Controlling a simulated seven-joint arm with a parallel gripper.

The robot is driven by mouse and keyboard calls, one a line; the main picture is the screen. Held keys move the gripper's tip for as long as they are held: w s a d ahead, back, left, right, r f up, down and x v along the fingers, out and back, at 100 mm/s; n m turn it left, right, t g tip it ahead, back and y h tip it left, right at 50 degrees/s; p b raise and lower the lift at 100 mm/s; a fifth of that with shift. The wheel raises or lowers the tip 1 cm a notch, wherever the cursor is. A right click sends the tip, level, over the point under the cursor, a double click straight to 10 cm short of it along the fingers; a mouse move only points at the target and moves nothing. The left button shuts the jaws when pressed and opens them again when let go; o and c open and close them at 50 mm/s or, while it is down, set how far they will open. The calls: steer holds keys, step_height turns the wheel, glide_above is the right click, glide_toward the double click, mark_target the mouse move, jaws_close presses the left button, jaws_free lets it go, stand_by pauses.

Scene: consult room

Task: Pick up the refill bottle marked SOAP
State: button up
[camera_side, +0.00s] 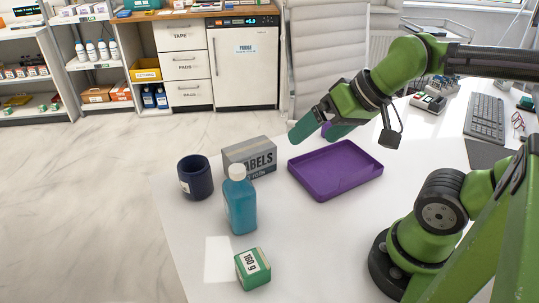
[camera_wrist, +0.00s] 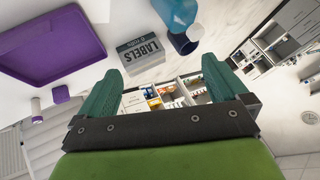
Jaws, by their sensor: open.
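A blue bottle (camera_side: 241,205) with a white cap stands upright on the white table, in front of the grey LABELS box. No SOAP marking shows on its visible side. In the wrist view the blue bottle (camera_wrist: 175,12) is cut off by the top edge. My gripper (camera_side: 319,131) is above the table's back edge, behind the purple tray, to the right of the bottle and well apart from it. In the wrist view its two green fingers (camera_wrist: 160,88) are spread wide with nothing between them.
The LABELS box (camera_side: 250,158) and a dark blue cup (camera_side: 195,178) stand close behind the bottle. A green-and-white box (camera_side: 252,269) lies in front. The purple tray (camera_side: 352,183) is to the right. Bare table lies between tray and bottle. A keyboard (camera_side: 485,117) is at far right.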

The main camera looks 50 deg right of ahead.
steer(key=m+g+h, duration=0.1)
steer(key=g+h, duration=0.2)
steer(key=h, duration=0.1)
glide_toward(242, 171)
steer(key=shift+m, duration=0.3)
steer(key=x, duration=0.8)
steer(key=shift+w+d+f, duration=0.1)
steer(key=shift+w+f, duration=0.05)
steer(key=shift+f, duration=0.15)
steer(key=shift+w+a+x, duration=0.1)
steer(key=shift+x, duration=1.3)
steer(key=shift+w+a+x, duration=0.1)
steer(key=shift+x, duration=1.3)
steer(key=shift+r, duration=0.15)
jaws_close()
